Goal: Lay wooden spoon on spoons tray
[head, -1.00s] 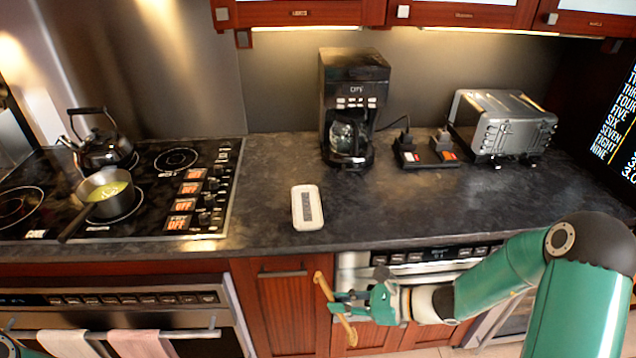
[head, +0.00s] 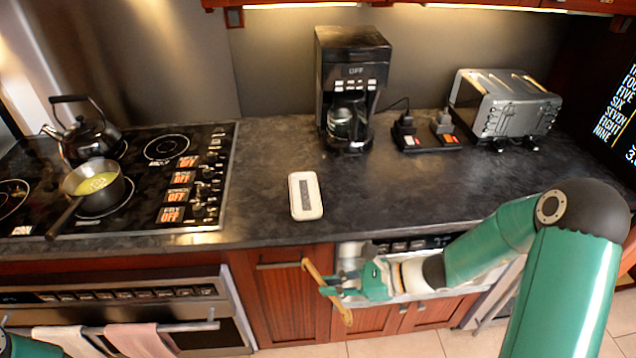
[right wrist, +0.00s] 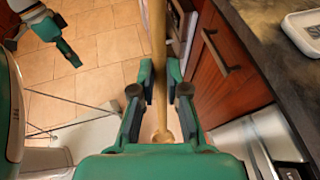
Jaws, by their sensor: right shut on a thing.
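The wooden spoon (head: 313,272) is held in my right gripper (head: 330,286), in front of the cabinet doors, nearer than the counter's front edge. In the right wrist view the spoon (right wrist: 158,40) runs lengthwise between the fingers of the right gripper (right wrist: 160,85), which is shut on it. The white spoons tray (head: 307,214) lies on the counter near its front edge, above the spoon in the picture. Part of the tray (right wrist: 290,28) shows at the right wrist view's upper right. A green finger of my left gripper (right wrist: 68,52) shows there at upper left; its opening is unclear.
The stove with a pan (head: 96,180) and a kettle (head: 88,138) is at left. A coffee maker (head: 350,70), a switch box (head: 425,140) and a toaster (head: 505,100) stand at the back. The counter around the tray is clear. Towels (head: 130,340) hang on the oven handle.

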